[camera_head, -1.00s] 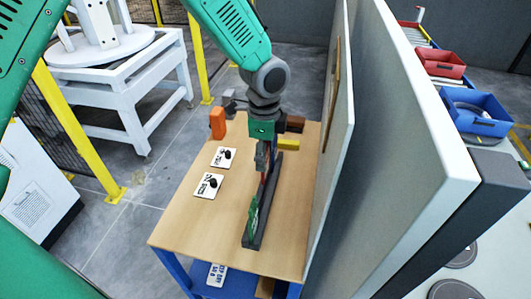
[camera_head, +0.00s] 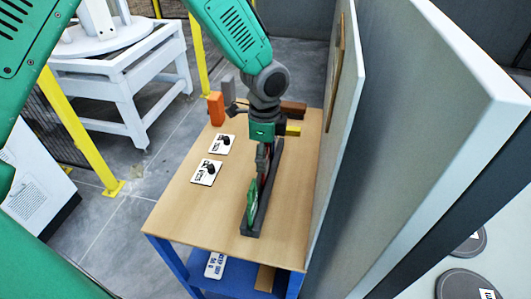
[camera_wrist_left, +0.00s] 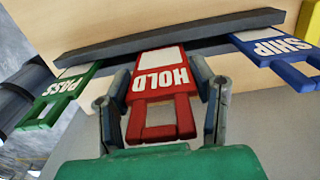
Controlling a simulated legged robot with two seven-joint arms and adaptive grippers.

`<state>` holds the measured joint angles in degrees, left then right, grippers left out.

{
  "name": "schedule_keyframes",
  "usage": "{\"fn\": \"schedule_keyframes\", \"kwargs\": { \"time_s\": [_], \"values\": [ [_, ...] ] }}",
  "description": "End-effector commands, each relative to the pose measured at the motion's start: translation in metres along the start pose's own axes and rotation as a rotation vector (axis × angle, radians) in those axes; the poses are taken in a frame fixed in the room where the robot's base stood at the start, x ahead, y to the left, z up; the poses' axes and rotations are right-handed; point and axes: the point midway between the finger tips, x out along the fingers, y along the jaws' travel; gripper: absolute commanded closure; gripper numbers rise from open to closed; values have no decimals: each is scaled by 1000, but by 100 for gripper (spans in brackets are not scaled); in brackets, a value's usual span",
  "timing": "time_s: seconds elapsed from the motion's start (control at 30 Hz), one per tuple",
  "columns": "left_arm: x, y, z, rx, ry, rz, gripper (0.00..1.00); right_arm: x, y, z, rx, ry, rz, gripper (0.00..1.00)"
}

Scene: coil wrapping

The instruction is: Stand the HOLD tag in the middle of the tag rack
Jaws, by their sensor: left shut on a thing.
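The red HOLD tag (camera_wrist_left: 160,80) is between the fingers of my left gripper (camera_wrist_left: 163,88), which is shut on it. Its white-topped end is at the dark grey tag rack (camera_wrist_left: 110,46), near the rack's middle. I cannot tell whether it rests in the slot. The green PASS tag (camera_wrist_left: 58,96) and blue SHIP tag (camera_wrist_left: 281,52) stand at either end. In the head view, my left gripper (camera_head: 262,158) is over the rack (camera_head: 267,196), and the PASS tag (camera_head: 252,206) shows at the near end. My right gripper is not in view.
The rack stands on a wooden table (camera_head: 190,215). Two white printed cards (camera_head: 206,172) lie left of it, with an orange block (camera_head: 216,108) behind them. A tall grey panel (camera_head: 345,120) borders the table's right side. The table's near left part is clear.

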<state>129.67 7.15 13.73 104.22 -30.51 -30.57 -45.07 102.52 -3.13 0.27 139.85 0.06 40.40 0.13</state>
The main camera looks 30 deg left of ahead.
Motion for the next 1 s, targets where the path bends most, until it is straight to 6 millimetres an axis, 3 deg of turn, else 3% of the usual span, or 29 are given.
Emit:
{"fn": "schedule_keyframes", "kwargs": {
  "time_s": [0.1,0.13,0.2,0.5,0.63,1.0],
  "values": [
    [0,0,0,0,0,0,74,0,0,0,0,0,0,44],
    [0,0,0,0,0,0,43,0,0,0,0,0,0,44],
    [0,0,0,0,0,0,25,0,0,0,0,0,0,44],
    [-1,0,0,0,0,-1,25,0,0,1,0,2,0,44],
    [-11,-1,-1,0,2,-3,25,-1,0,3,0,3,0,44],
    [-86,-2,-1,0,3,-4,25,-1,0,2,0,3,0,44]
  ]
}}
